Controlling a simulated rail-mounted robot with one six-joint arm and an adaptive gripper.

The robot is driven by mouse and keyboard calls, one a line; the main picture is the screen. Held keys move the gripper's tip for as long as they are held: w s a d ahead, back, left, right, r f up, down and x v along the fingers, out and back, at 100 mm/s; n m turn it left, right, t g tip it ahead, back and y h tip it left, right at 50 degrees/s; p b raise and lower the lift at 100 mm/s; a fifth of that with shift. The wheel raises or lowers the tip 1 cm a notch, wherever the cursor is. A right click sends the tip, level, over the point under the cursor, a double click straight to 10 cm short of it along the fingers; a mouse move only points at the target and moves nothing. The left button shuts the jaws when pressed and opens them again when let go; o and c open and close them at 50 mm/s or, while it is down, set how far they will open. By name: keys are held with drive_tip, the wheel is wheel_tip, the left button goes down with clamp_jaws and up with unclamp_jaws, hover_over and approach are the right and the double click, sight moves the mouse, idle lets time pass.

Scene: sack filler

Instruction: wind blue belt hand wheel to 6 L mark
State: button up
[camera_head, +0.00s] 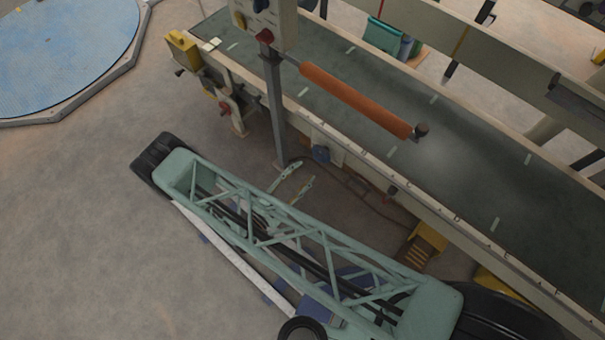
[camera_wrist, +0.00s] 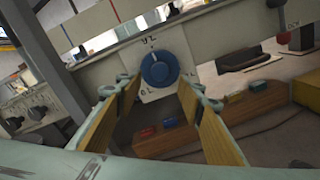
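The blue belt hand wheel (camera_wrist: 160,69) is a round knob with a darker centre. It sits on a white dial plate (camera_wrist: 150,95) with dark marks around it, too small to read surely. It also shows in the head view (camera_head: 320,154), low on the side of the conveyor. My gripper (camera_wrist: 158,88) is open and empty. In the wrist view its two fingers stand left and right of the wheel, with the wheel beyond the gap between them, apparently not touching. In the head view my gripper (camera_head: 302,174) is just below and left of the wheel.
The grey post (camera_head: 274,105) stands left of the wheel. An orange roller (camera_head: 355,99) sticks out above the conveyor belt (camera_head: 450,145). A brown box with coloured buttons (camera_wrist: 190,125) lies low beyond my fingers. A red-knobbed lever (camera_wrist: 284,38) is at the right.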

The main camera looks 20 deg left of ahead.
sight(316, 159)
drive_tip(key=shift+w, duration=0.1)
drive_tip(key=shift+p+x, duration=0.3)
drive_tip(key=shift+x, duration=4.3)
drive_tip(key=shift+w+d, duration=0.2)
drive_tip(key=shift+w, duration=0.15)
drive_tip(key=shift+c, duration=1.4)
drive_tip(key=shift+n+b, duration=0.3)
drive_tip(key=shift+b, duration=0.2)
